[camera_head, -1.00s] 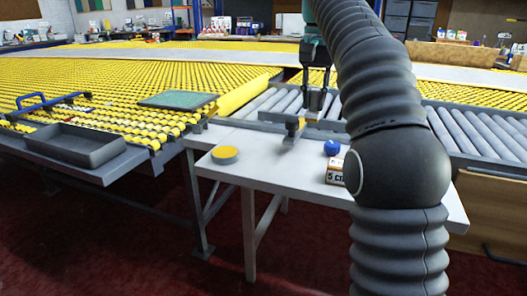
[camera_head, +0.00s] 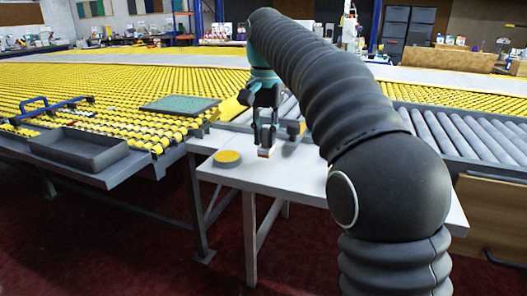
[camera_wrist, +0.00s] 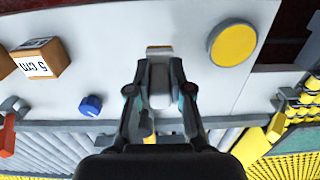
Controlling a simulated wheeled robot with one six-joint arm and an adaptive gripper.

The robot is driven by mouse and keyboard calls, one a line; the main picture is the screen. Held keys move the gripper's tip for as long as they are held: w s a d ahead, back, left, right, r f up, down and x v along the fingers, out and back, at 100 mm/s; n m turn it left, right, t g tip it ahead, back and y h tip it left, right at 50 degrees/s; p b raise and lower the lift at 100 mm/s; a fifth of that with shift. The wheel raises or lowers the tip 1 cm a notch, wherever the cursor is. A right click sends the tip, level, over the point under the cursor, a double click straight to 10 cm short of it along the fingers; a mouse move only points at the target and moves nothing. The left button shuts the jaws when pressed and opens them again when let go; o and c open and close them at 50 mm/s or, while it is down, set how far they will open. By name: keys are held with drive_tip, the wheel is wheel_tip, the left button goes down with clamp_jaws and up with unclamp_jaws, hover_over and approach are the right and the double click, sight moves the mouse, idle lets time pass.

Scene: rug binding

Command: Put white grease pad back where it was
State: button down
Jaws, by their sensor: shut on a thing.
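My gripper (camera_wrist: 160,92) is shut on a small pale block, which I take for the white grease pad (camera_wrist: 160,98). A tan and white edge shows just beyond the fingertips in the wrist view. In the head view my gripper (camera_head: 266,145) points down low over the white table (camera_head: 235,180), right of a yellow-topped round tin (camera_head: 227,158). The fingers hide much of the pad. I cannot tell whether it touches the table.
The yellow tin (camera_wrist: 232,44) also shows in the wrist view. A wooden "5 cm" block (camera_wrist: 42,60) and a blue knob (camera_wrist: 91,106) stand to its left. A grey tray (camera_head: 80,147) and a green mat (camera_head: 180,104) lie left of the table. Rollers run behind.

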sight(265, 148)
drive_tip(key=shift+f+b, duration=1.35)
drive_tip(key=shift+f, duration=0.8)
drive_tip(key=shift+r, duration=0.1)
drive_tip(key=c, duration=1.1)
unclamp_jaws()
drive_tip(key=shift+o, duration=0.2)
